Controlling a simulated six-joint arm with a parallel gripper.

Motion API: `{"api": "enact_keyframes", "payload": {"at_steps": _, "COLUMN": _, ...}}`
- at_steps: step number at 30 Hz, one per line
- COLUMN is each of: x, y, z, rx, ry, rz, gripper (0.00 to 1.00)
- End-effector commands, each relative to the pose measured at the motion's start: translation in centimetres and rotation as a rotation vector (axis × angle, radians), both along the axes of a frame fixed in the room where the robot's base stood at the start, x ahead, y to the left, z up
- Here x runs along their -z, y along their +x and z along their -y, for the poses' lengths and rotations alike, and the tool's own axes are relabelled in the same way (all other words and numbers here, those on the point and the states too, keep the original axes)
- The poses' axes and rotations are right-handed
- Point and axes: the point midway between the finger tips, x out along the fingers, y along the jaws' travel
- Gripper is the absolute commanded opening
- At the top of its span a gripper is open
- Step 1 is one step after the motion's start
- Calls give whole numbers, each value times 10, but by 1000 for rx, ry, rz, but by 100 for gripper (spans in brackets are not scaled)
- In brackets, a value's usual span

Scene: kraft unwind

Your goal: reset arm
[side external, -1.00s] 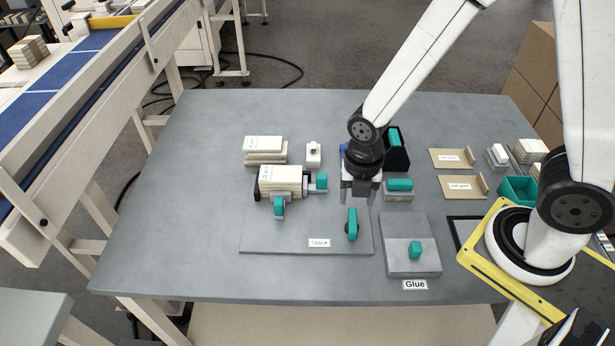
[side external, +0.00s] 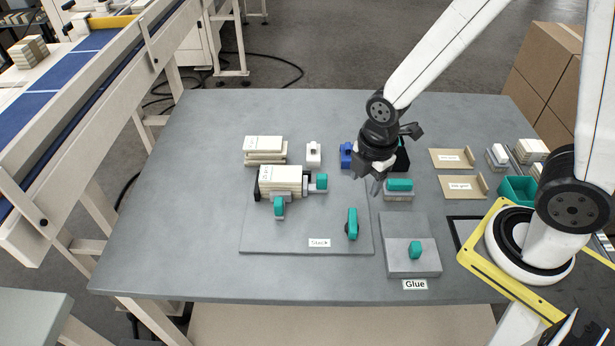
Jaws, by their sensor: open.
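My gripper (side external: 367,178) is open and empty. It hangs tilted above the table, over the back right corner of the grey stack plate. A stack of cream pads (side external: 281,180) sits on the plate (side external: 300,238) between clamps with teal handles (side external: 279,207). Another teal-handled part (side external: 352,224) stands at the plate's right side. A teal-topped block (side external: 399,188) lies just right of and below my gripper. A black holder (side external: 403,155) is partly hidden behind my wrist.
A blue block (side external: 346,154) and a white block (side external: 313,154) stand left of my gripper. The glue plate (side external: 411,260) lies in front. Tan trays (side external: 453,158) and a teal bin (side external: 518,189) are at right. The table's left side (side external: 180,200) is clear.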

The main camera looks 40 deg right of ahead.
Motion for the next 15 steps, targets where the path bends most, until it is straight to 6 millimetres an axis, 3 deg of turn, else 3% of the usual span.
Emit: {"api": "enact_keyframes", "payload": {"at_steps": 15, "x": -26, "y": -2, "z": 27, "rx": 832, "ry": 103, "rz": 71, "gripper": 62}}
